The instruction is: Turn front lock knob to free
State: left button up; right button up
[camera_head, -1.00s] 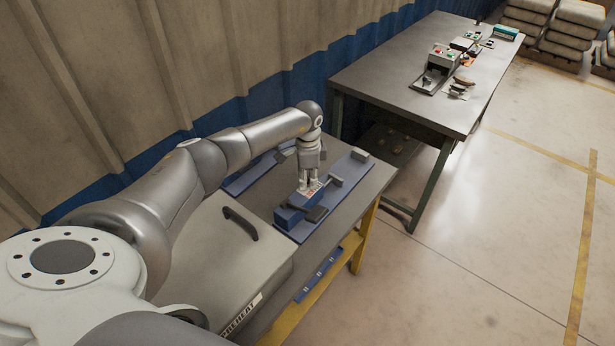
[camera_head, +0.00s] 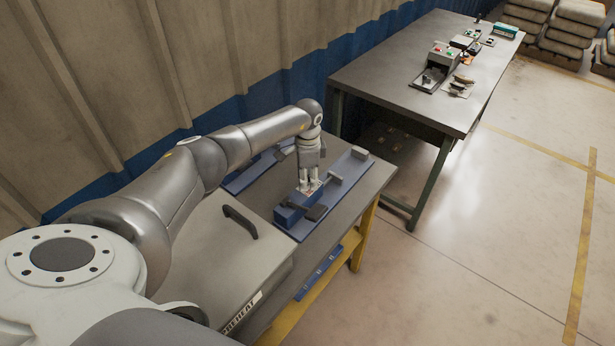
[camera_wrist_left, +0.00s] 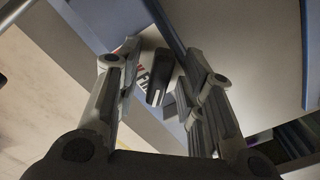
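The front fixture is a long blue plate (camera_head: 341,198) on the grey bench, with a blue block (camera_head: 288,215) and grey blocks on it. My left gripper (camera_head: 309,189) points straight down at the middle of this fixture. In the left wrist view a dark, bar-shaped knob (camera_wrist_left: 158,78) lies between the two fingertips (camera_wrist_left: 162,55), beside a label with red and white marks (camera_wrist_left: 140,78). The fingers stand apart on both sides of the knob, with narrow gaps showing. In the head view the gripper hides the knob. My right gripper is not in view.
A second blue fixture (camera_head: 240,180) lies behind, partly under my left arm. A grey box lid with a black handle (camera_head: 240,221) is at the near left. A larger table (camera_head: 400,85) with small devices stands at the back right. The floor at right is clear.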

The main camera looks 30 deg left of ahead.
aim_at(308, 176)
pick_arm(q)
notch_tip(308, 176, up, 12)
dwell(0.5)
jog(key=shift+f, duration=0.1)
dwell(0.4)
